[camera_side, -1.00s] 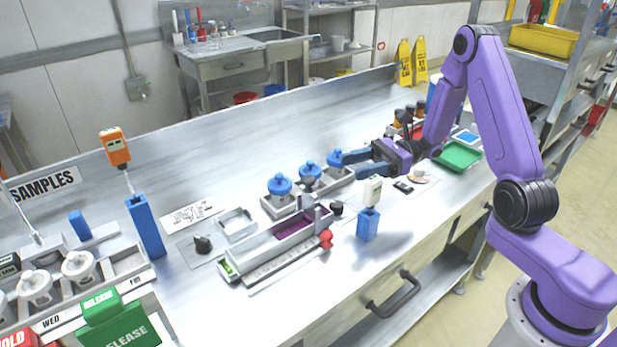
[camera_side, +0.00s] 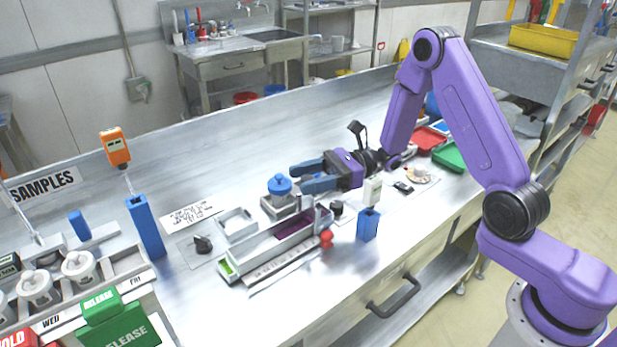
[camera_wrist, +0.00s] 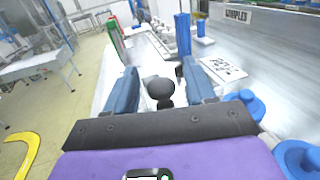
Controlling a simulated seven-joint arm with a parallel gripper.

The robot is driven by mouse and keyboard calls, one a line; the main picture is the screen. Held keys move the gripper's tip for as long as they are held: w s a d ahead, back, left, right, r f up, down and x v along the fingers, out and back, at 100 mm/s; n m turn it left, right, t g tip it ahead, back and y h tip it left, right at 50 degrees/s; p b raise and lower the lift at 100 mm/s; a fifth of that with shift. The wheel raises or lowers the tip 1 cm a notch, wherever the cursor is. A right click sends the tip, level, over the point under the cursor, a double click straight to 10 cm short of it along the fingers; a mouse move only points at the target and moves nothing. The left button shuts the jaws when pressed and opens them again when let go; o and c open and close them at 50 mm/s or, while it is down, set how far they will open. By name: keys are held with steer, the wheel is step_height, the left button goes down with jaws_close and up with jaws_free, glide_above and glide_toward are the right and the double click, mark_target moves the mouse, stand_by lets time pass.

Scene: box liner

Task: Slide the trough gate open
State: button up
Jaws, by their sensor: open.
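The grey trough (camera_side: 276,247) lies along the bench, with purple contents (camera_side: 296,226) toward its right end and a green patch (camera_side: 228,268) at its left end. A grey upright plate (camera_side: 318,212), apparently the gate, stands near the right end, close to a red knob (camera_side: 326,238). My gripper (camera_side: 299,179) is open and empty, above and behind the trough's right end, its blue fingers pointing left. In the wrist view my gripper's (camera_wrist: 160,76) fingers stand apart, with a dark round knob (camera_wrist: 158,88) showing between them; I cannot tell which knob.
A blue-lidded jar (camera_side: 280,187) stands just left of my fingers; others are hidden behind my gripper. A blue holder (camera_side: 367,226) with a white-topped item stands right of the trough. A black knob (camera_side: 203,244) and metal tray (camera_side: 237,224) lie left. The bench front is clear.

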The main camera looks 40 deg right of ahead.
jaws_close()
steer(key=shift+f, duration=0.2)
jaws_free()
steer(key=shift+d, duration=0.1)
steer(key=v, duration=1.7)
steer(key=shift+d, duration=0.2)
steer(key=shift+s, duration=0.1)
